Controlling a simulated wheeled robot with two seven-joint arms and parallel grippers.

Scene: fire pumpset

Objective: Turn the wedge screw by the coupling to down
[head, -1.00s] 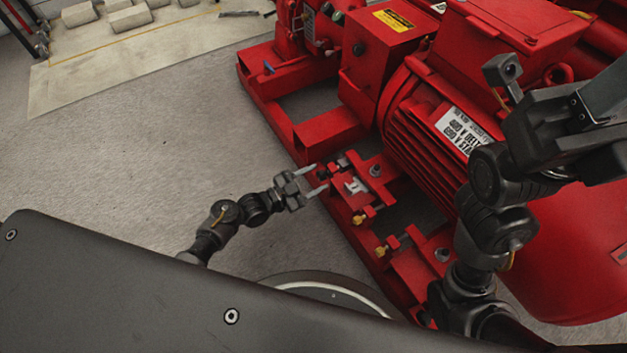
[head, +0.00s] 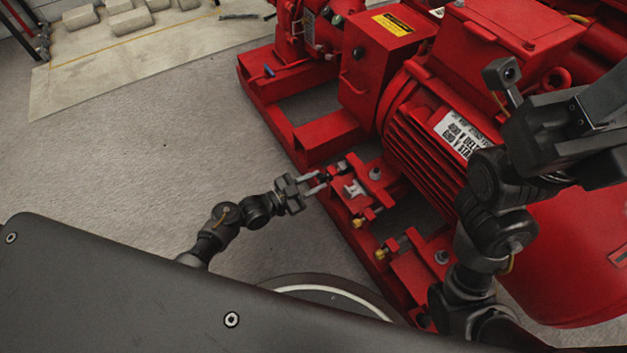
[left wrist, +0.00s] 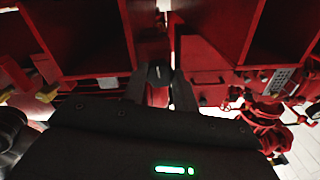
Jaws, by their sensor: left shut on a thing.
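The wedge screw (head: 326,175) has a dark head and sits at the near edge of the red motor foot mount. In the left wrist view the screw's dark head (left wrist: 154,74) shows between the two fingers. My left gripper (head: 322,180) comes from the left and is shut on the screw head, with a finger on each side. The fingers also show in the left wrist view (left wrist: 158,88). The screw's shank is mostly hidden. My right arm stands at the right of the head view, but I cannot make out its fingertips.
Two brass-coloured screws (head: 358,222) (head: 380,253) sit farther along the red base frame (head: 300,150). The red motor (head: 430,110) stands behind the mount. The concrete floor (head: 150,150) on the left is clear, and pale blocks (head: 130,20) lie far back.

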